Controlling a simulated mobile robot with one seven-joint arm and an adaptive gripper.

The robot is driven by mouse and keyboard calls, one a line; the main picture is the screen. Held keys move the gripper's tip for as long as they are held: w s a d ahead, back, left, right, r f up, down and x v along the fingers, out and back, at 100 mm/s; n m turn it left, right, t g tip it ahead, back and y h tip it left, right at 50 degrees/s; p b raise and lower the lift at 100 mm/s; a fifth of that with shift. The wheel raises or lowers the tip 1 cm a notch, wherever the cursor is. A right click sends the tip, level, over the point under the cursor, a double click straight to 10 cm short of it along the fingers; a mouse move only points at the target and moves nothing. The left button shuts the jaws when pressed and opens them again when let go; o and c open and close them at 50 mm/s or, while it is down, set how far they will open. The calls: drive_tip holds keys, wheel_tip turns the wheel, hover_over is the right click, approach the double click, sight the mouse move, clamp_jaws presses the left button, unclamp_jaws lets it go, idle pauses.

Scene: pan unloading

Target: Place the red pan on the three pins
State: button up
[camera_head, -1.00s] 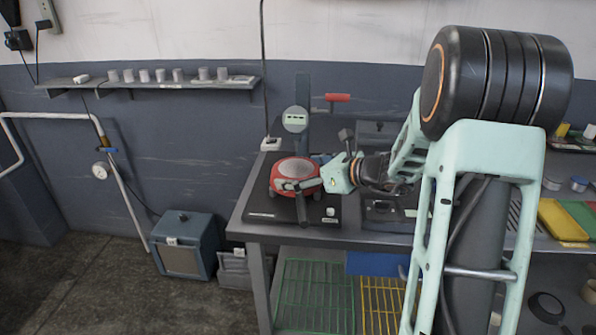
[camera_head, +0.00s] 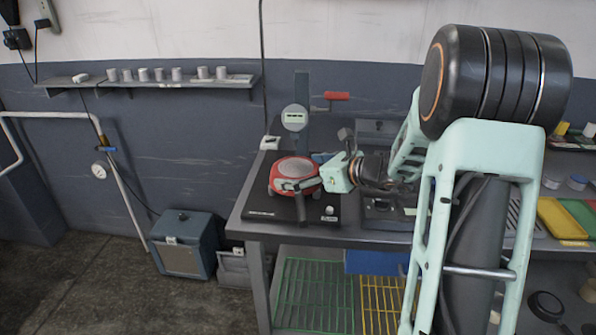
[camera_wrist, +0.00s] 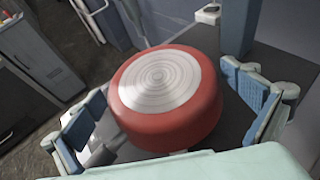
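The red pan (camera_head: 284,165) rests over the black stand base (camera_head: 262,209) on the bench, its silver ringed disc facing up. Dark supports show below its rim, but the three pins cannot be made out clearly. In the wrist view, the red pan (camera_wrist: 190,128) looks whole and lies between my fingers. My gripper (camera_head: 312,172) reaches in from the right at pan height.
A column with a round gauge (camera_head: 295,118) and a red handle (camera_head: 336,96) stands behind the pan. A dark device (camera_head: 385,207) sits under my wrist on the right. The bench's left edge is close to the stand. A cup shelf (camera_head: 150,83) hangs on the wall.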

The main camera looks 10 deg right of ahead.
drive_tip(key=v, duration=1.2)
